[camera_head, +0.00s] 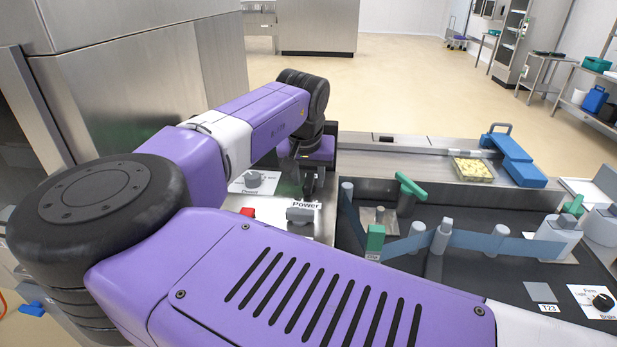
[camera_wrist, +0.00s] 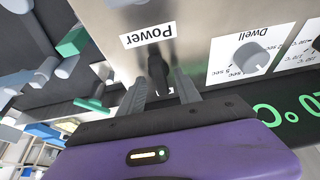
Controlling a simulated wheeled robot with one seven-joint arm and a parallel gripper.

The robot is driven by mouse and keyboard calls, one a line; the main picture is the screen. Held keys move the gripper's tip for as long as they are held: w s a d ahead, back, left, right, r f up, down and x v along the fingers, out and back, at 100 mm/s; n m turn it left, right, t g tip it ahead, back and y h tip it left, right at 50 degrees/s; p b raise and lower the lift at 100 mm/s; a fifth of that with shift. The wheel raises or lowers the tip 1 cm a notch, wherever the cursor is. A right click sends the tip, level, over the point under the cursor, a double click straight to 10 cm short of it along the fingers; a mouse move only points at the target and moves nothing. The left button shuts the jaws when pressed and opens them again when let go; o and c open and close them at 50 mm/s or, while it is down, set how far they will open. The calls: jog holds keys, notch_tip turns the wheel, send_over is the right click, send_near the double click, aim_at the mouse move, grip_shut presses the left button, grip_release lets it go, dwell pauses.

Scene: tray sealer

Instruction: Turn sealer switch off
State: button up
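The power switch (camera_wrist: 157,70) is a small black lever on the sealer's metal panel, beside the white Power label (camera_wrist: 147,34) in the wrist view. My gripper (camera_wrist: 160,88) is open, with one grey finger on each side of the switch. Gaps appear to show between the lever and the fingers; contact cannot be told. In the head view my gripper (camera_head: 310,186) points down just behind the Power label (camera_head: 305,204), and the switch itself cannot be made out there.
The grey Dwell knob (camera_wrist: 250,57) sits close beside the switch. A red button (camera_head: 247,212) and a grey control (camera_head: 300,215) are on the same panel. The dark conveyor with a blue guide rail (camera_head: 460,240) and posts lies to the right. Green digits (camera_wrist: 275,115) glow near my gripper.

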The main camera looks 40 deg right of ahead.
grip_shut()
